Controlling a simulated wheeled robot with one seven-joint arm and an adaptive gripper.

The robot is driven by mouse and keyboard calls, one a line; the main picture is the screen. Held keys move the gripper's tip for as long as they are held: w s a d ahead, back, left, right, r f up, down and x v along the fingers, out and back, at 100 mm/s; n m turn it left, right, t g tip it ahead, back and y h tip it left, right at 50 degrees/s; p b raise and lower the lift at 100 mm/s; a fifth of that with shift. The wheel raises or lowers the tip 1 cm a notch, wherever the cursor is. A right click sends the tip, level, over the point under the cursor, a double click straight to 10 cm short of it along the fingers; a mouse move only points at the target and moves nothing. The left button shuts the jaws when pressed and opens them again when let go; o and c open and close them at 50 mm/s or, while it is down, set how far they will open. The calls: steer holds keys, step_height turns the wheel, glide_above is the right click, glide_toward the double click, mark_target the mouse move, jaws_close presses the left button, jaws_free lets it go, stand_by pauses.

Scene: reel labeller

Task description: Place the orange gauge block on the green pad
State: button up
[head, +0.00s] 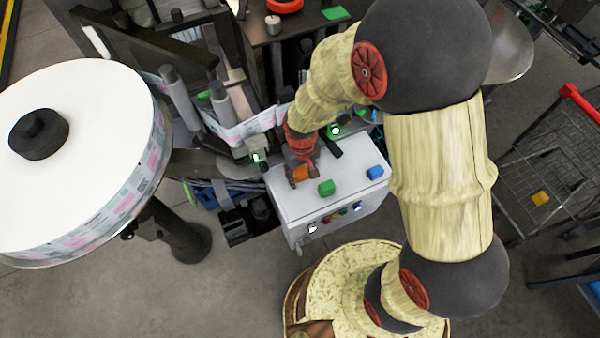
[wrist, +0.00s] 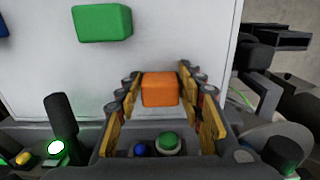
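The orange gauge block (wrist: 160,90) is between the two fingers of my gripper (wrist: 161,84), near their tips, in the wrist view. The finger pads lie close along both its sides; whether they press on it is not clear. In the head view the orange block (head: 301,174) is at the left part of the white box top (head: 345,163), partly covered by my gripper (head: 298,177). I cannot tell whether it rests on the top or is slightly raised. A flat green square, seemingly the green pad (head: 335,13), lies on the dark table at the back.
A green block (head: 326,188) and a blue block (head: 375,173) stand on the white box, right of the orange one. A large label reel (head: 75,150) is at the left. Labeller posts (head: 178,98) rise behind the box. A wire cart (head: 550,160) stands at the right.

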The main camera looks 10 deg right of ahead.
steer(key=c, duration=0.8)
